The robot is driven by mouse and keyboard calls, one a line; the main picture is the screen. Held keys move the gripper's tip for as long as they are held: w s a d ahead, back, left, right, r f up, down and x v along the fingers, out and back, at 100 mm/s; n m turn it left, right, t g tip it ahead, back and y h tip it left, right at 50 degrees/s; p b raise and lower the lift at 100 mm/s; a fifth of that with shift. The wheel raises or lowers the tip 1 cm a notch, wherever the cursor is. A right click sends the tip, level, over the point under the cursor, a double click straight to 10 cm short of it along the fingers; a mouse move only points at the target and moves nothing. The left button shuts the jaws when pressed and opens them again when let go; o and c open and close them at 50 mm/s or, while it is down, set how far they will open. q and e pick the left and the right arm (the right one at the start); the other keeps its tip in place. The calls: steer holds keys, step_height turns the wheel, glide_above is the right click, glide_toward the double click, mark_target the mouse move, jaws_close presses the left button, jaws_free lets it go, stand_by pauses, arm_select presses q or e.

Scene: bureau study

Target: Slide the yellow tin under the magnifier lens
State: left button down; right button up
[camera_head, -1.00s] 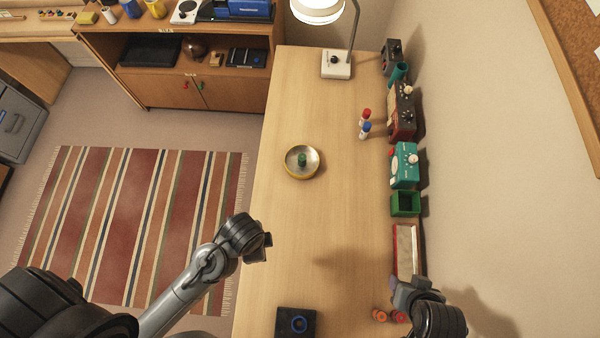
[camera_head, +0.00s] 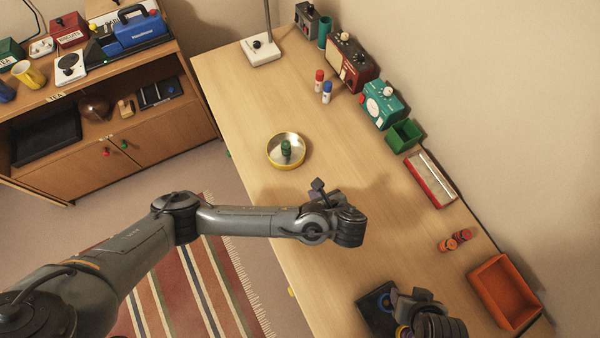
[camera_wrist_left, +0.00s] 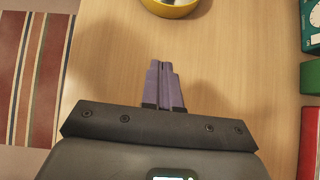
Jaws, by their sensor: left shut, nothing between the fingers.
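The yellow tin (camera_head: 284,167) is a round, shallow dish with a silvery inside, and a small green object (camera_head: 286,148) stands in it. It sits on the desk. The magnifier's white base (camera_head: 260,50) and stem stand at the desk's far end; its lens is out of view above. My left gripper (camera_head: 320,187) is over the desk on the near side of the tin, apart from it. In the left wrist view its purple fingers (camera_wrist_left: 164,84) are together and empty, with the tin's rim (camera_wrist_left: 171,11) at the top edge. My right gripper (camera_head: 394,298) is at the bottom, its fingers mostly hidden.
Red and blue capped bottles (camera_head: 326,92) stand right of the base. A teal device (camera_head: 381,105), a green box (camera_head: 403,136) and a red-edged tray (camera_head: 431,180) line the wall. An orange bin (camera_head: 505,292) is at lower right. The desk between tin and base is clear.

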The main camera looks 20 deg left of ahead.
mark_target(295, 165)
arm_select(q)
steer(key=x, duration=0.3)
steer(key=w+x, duration=0.1)
steer(key=x, duration=0.2)
steer(key=r+x, duration=0.1)
steer(key=x, duration=0.3)
steer(key=shift+w+a+f, duration=0.1)
steer(key=shift+w+a, duration=0.05)
steer(key=shift+w, duration=0.05)
steer(key=shift+w+a+p, duration=0.45)
steer(key=shift+w+a, duration=0.25)
steer(key=shift+a, duration=0.1)
steer(key=shift+w+a, duration=0.55)
